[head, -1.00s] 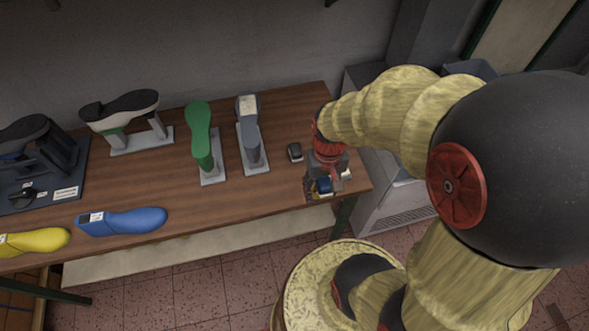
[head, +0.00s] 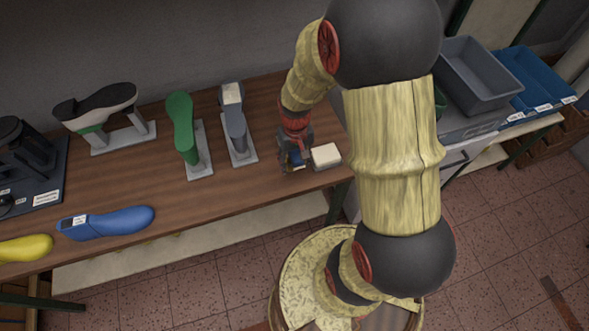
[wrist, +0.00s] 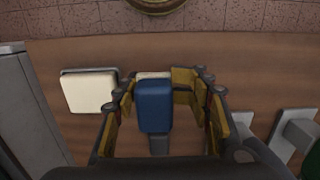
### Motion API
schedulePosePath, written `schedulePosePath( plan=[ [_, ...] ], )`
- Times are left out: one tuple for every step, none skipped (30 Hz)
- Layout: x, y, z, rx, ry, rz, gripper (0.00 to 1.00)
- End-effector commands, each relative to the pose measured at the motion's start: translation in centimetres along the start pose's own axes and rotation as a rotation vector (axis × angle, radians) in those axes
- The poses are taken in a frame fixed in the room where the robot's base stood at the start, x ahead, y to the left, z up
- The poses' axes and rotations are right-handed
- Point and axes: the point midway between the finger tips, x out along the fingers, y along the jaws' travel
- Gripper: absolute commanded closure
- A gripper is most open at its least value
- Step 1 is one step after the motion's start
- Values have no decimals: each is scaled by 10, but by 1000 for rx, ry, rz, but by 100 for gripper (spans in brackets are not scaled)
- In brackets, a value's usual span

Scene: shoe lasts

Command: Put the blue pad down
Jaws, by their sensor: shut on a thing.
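The blue pad (wrist: 155,105) is between the fingers of my gripper (wrist: 160,100) in the wrist view. My gripper is shut on it. In the head view my gripper (head: 294,160) is low over the right end of the wooden table (head: 215,190), and a bit of the blue pad (head: 296,158) shows between the fingers. A cream edge shows just behind the pad and a grey part below it in the wrist view. I cannot tell whether the pad touches anything underneath.
A grey last on a stand (head: 236,125) and a green last (head: 183,125) stand to the left. A blue last (head: 110,222) lies at the front left.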

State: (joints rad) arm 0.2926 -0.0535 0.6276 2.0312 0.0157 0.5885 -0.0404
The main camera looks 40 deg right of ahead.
Motion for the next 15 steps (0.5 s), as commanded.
schedulePosePath(
  plan=[
    [4,0,-4,0,0,0,99],
    [5,0,-5,0,0,0,99],
    [6,0,-6,0,0,0,99],
    [7,0,-7,0,0,0,99],
    [8,0,-8,0,0,0,99],
    [10,0,-10,0,0,0,99],
    [12,0,-11,0,-1,0,99],
    [15,0,-13,0,-1,0,99],
    [22,0,-13,0,-2,0,99],
    [26,0,-13,0,-2,0,99],
    [31,0,-13,0,-2,0,99],
    [37,0,-13,0,-3,0,99],
    [40,0,-13,0,-2,0,99],
    [42,0,-14,0,-1,0,99],
    [44,0,-14,0,1,0,99]
  ],
)
